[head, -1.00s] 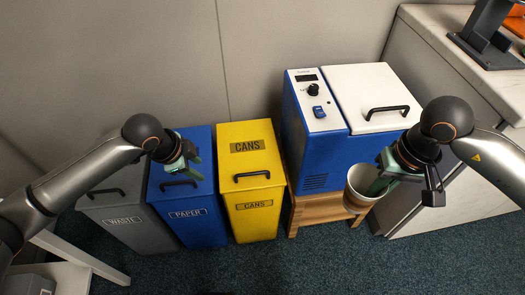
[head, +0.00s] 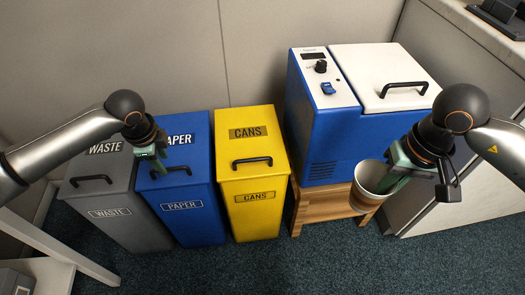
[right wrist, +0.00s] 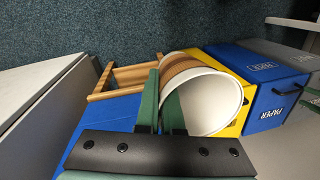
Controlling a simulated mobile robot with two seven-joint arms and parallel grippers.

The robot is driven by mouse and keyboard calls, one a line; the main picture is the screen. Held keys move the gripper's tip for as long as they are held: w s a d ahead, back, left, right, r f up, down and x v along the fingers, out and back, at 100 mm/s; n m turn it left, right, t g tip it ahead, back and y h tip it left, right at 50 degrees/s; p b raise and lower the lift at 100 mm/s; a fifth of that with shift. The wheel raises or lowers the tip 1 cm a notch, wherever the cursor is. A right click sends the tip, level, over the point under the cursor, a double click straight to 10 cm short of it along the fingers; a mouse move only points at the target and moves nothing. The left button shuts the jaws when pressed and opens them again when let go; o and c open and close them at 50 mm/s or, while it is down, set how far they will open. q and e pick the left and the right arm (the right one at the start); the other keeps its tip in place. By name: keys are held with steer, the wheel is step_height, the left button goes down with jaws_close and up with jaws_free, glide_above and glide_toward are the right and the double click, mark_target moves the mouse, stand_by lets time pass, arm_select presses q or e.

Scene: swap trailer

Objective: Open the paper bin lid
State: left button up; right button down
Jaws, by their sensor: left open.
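The blue paper bin (head: 197,205) stands between the grey waste bin and the yellow cans bin. Its lid (head: 195,152) is shut, with a black handle (head: 178,171) near the front edge. My left gripper (head: 157,168) is open and empty, pointing down over the left part of this lid, close to the handle's left end. I cannot tell whether it touches. My right gripper (head: 392,175) is shut on the wall of a white cup (head: 372,178); in the right wrist view (right wrist: 160,105), one finger is inside the cup (right wrist: 215,105) and one outside.
The grey waste bin (head: 115,215) and yellow cans bin (head: 253,195) stand either side, both lids shut. A blue and white machine (head: 330,135) sits on a wooden stand (head: 315,205) to the right. A white table (head: 45,240) is at the left. Carpet in front is clear.

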arm_select(q)
steer(key=shift+w+f+b, duration=0.15)
steer(key=shift+f+b, duration=0.1)
steer(key=shift+f, duration=0.5)
steer(key=shift+w+f+b, duration=0.1)
steer(key=shift+f+b, duration=0.1)
steer(key=shift+f, duration=0.5)
steer(key=shift+c, duration=0.2)
jaws_close()
